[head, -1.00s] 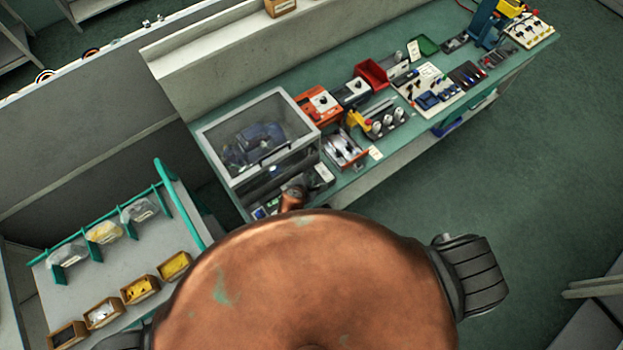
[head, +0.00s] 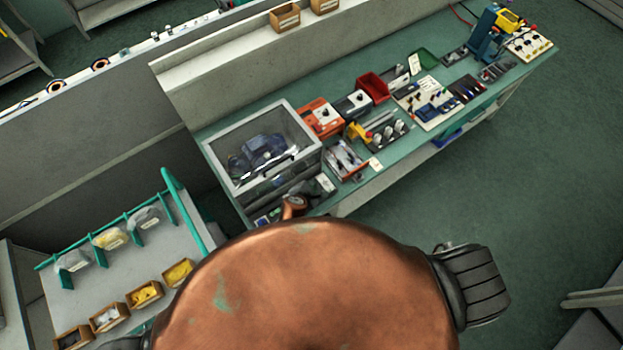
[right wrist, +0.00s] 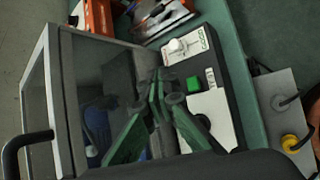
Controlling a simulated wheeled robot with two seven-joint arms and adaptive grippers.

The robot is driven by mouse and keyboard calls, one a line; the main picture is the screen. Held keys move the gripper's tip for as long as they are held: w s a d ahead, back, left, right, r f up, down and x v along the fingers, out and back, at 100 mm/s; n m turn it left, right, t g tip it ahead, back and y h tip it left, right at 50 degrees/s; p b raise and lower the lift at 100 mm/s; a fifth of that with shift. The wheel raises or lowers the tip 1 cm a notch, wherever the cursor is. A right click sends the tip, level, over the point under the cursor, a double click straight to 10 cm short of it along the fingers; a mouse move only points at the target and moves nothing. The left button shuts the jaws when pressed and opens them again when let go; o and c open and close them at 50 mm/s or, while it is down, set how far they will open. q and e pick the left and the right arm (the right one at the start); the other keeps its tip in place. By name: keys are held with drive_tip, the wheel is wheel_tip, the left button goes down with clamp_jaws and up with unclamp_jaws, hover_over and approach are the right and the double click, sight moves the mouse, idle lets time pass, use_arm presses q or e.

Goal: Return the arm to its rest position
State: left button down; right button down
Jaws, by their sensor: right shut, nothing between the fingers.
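My right gripper (right wrist: 163,90) shows in the right wrist view, its green fingers shut and empty. Its tips appear in front of a white-faced control box (right wrist: 205,95) with a knob and a green button, beside a clear-sided case (right wrist: 62,100). Whether the fingers touch either one cannot be told. In the head view, a small copper part of my right arm (head: 293,205) shows at the bench's near edge, below the case with a blue pump inside (head: 265,148). My copper body hides the rest of the arm. My left gripper is not in view.
The green bench (head: 400,165) holds an orange box (head: 320,118), a red bin (head: 373,86) and several tools. A rack with teal rails (head: 185,215) and small yellow-filled boxes stands at the left. Open floor (head: 440,215) lies right of the bench.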

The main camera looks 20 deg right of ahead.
drive_tip(key=s+d+m+g+y, duration=0.2)
drive_tip(key=s+d+m+g, duration=0.2)
drive_tip(key=s+d+m, duration=0.7)
drive_tip(key=s+d+r+m+y, duration=0.2)
drive_tip(key=s+d+r+m, duration=0.75)
drive_tip(key=s, duration=0.45)
wheel_tip(320, 180, down, 38)
drive_tip(key=f+n+g+b, duration=0.1)
drive_tip(key=b, duration=1)
drive_tip(key=s+f+b, duration=0.3)
drive_tip(key=s+f, duration=0.4)
drive_tip(key=f, duration=0.3)
drive_tip(key=s+f+g+b, duration=0.1)
drive_tip(key=s+f+b, duration=0.3)
drive_tip(key=s+f, duration=0.3)
drive_tip(key=s+f+y+b, duration=0.1)
drive_tip(key=s+f+b, duration=0.2)
drive_tip(key=s+f, duration=0.4)
wheel_tip(320, 180, down, 6)
drive_tip(key=shift+a+r+n+g, duration=0.15)
drive_tip(key=shift+a+n+g, duration=0.15)
drive_tip(key=shift+a+n, duration=0.1)
